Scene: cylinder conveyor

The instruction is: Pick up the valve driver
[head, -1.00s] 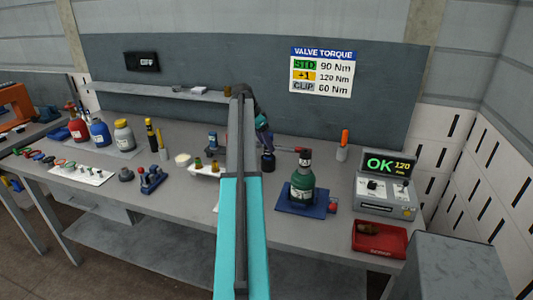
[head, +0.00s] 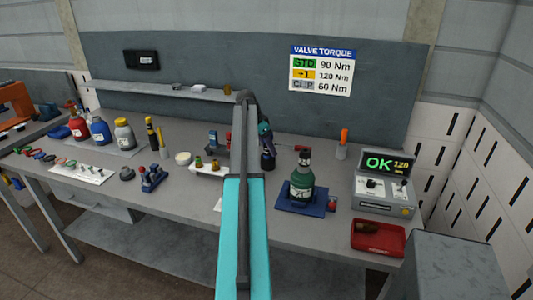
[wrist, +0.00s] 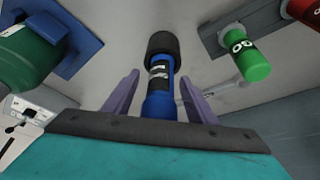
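The valve driver appears in the wrist view as a blue tool (wrist: 159,88) with a thick black end and a dark label band. It lies between the two purple fingers of my gripper (wrist: 157,94), with a visible gap on each side. My gripper is open. In the head view, the dark tool (head: 268,158) stands on the bench behind and left of the green bottle (head: 302,187), just below the teal end of my arm. My fingers are too small and covered to make out there.
The bottle stands on a blue base, close to the tool. The wrist view also shows a green cylinder (wrist: 246,57) on the other side. A grey tester (head: 385,197) reading OK 120 and a red tray (head: 378,240) are at the right. An orange-handled holder (head: 342,148) stands behind.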

